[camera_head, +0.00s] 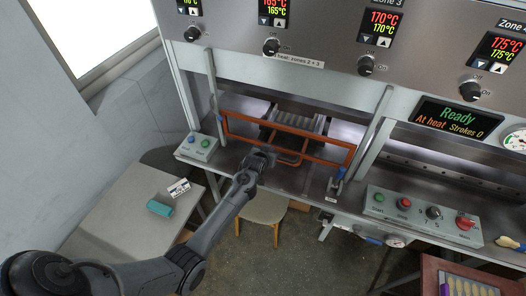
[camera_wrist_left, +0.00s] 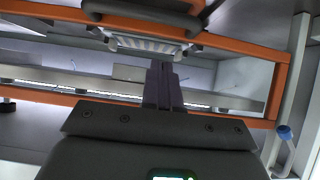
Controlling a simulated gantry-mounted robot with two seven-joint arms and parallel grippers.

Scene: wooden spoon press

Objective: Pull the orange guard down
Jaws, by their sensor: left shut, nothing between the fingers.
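The orange guard (camera_head: 318,136) is a rectangular bar frame across the front of the press opening, in the lowered position or close to it; the exact height is hard to tell. It also shows in the left wrist view (camera_wrist_left: 236,44), with a dark curved handle (camera_wrist_left: 150,20) on its upper bar there. My left gripper (camera_head: 266,154) is at the guard's lower bar, near the middle, beside the handle (camera_head: 292,158). Its fingers (camera_wrist_left: 164,82) are shut with nothing between them. Whether they touch the guard cannot be told. My right gripper is not in view.
A small button box (camera_head: 198,146) stands left of the guard, and a larger control box (camera_head: 420,214) stands right. The display (camera_head: 459,118) reads Ready. A stool (camera_head: 262,207) is below, and a side table (camera_head: 130,205) is at left.

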